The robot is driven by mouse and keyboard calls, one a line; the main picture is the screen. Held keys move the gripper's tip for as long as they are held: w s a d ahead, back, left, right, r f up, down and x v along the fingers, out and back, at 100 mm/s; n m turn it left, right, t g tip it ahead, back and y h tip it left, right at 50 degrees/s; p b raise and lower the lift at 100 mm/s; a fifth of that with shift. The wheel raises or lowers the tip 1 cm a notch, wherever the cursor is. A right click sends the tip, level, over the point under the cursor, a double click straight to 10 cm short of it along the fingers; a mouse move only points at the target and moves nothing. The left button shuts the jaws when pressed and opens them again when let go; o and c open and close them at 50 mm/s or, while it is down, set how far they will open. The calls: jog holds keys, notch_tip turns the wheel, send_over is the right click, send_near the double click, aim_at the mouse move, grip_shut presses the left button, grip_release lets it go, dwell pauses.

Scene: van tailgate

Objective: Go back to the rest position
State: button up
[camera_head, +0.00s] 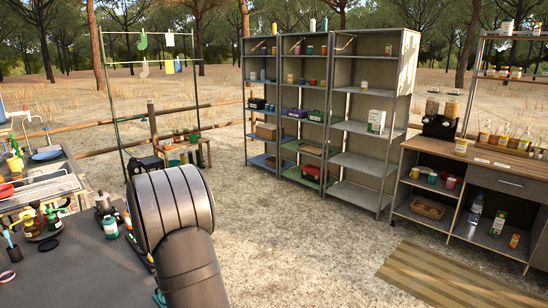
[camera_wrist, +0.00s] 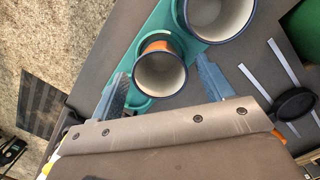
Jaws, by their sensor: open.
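My gripper (camera_wrist: 162,86) shows in the wrist view with its two blue-grey fingers spread apart. An orange cup with a cream inside (camera_wrist: 160,74) shows between and just beyond the fingers; neither finger visibly touches it. I cannot tell how far the fingertips are above it. In the head view my dark arm fills the lower middle and hides the gripper.
The cup sits at a teal holder (camera_wrist: 157,38) beside a larger dark-rimmed cup (camera_wrist: 221,14). A black round item (camera_wrist: 295,104) lies to the right. Shelves (camera_head: 361,140) and a counter (camera_head: 500,164) stand beyond open ground.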

jog(key=f, duration=0.3)
jog(key=shift+d+f, duration=0.25)
jog(key=shift+f, duration=0.15)
notch_tip(320, 180, up, 10)
jog(key=s+a, duration=2)
jog(key=a, duration=0.2)
jog(key=s+a+f, duration=0.2)
jog(key=a, duration=0.1)
jog(key=s+a+f, duration=0.2)
jog(key=a+f, duration=0.1)
jog(key=s+a+f, duration=0.2)
jog(key=s+a, duration=0.1)
jog(key=shift+s+f, duration=0.1)
jog(key=shift+f, duration=0.65)
